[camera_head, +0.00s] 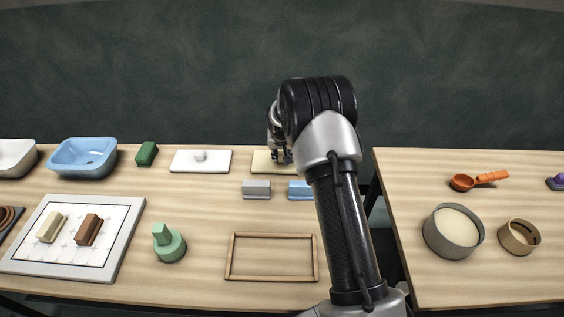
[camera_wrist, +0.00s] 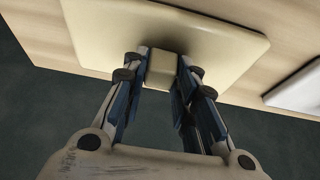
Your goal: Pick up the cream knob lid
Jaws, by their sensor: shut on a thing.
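The cream knob lid (camera_head: 262,164) is a flat cream plate at the back of the left table, partly hidden behind my arm in the head view. In the wrist view the lid's plate (camera_wrist: 105,35) fills the upper part, with its square cream knob (camera_wrist: 162,68) standing out toward me. My gripper (camera_wrist: 161,78) has its two fingers on either side of the knob, shut on it. In the head view my gripper (camera_head: 280,156) is mostly hidden by my wrist. I cannot tell whether the lid rests on the table or is lifted.
A white knob lid (camera_head: 185,162) lies left of the cream lid and also shows in the wrist view (camera_wrist: 295,92). A grey block (camera_head: 257,190) and a blue block (camera_head: 299,190) sit in front. A wooden frame (camera_head: 272,279) lies nearer. A gap separates the right table (camera_head: 470,285).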

